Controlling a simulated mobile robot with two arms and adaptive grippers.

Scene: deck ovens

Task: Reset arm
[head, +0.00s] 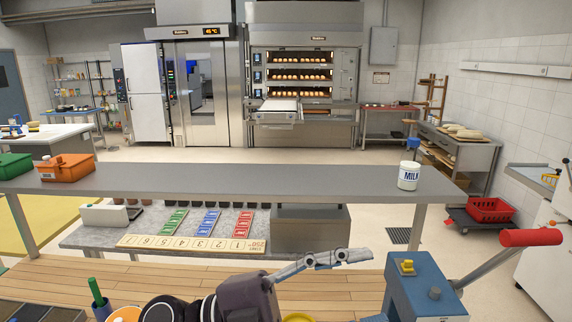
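One arm of mine comes in from the lower left at the bottom of the head view. Its gripper (352,256) points right, in front of the grey shelf and above the wooden surface. I see it from the side, so the gap between its fingers cannot be made out. No object shows at its fingertips. I take it as my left gripper. My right gripper does not show.
A blue machine (425,291) with a red-handled lever (530,237) stands close at the right. A milk container (408,175) sits on the raised grey shelf (250,182), with an orange bin (67,168) at its left. Deck ovens (303,42) stand behind open floor.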

